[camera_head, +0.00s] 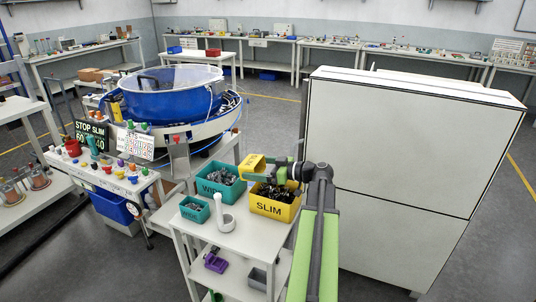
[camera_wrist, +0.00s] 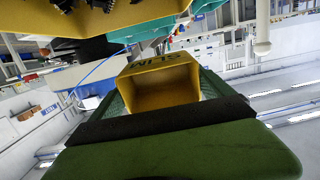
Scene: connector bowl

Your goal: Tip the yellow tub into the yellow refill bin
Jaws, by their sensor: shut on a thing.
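My gripper (camera_head: 277,170) is shut on the small yellow tub (camera_head: 252,164) and holds it above the back left of the yellow refill bin. The tub is tipped well over. In the wrist view the tub (camera_wrist: 160,92) shows between the green fingers, with upside-down lettering on its wall and a bare inside where I see no parts. The yellow refill bin (camera_head: 268,208), marked SLIM, stands on the white cart and holds dark parts. Its edge and some parts show at the top of the wrist view (camera_wrist: 130,20). My gripper and wrist hide part of the bin's back.
A teal bin (camera_head: 235,191) marked WIDE with metal parts stands left of the yellow bin. A smaller teal tub (camera_head: 195,208) and a white scoop-like item (camera_head: 226,221) stand in front. A tall white cabinet (camera_head: 395,150) is close on the right. A blue bowl feeder (camera_head: 170,100) stands behind.

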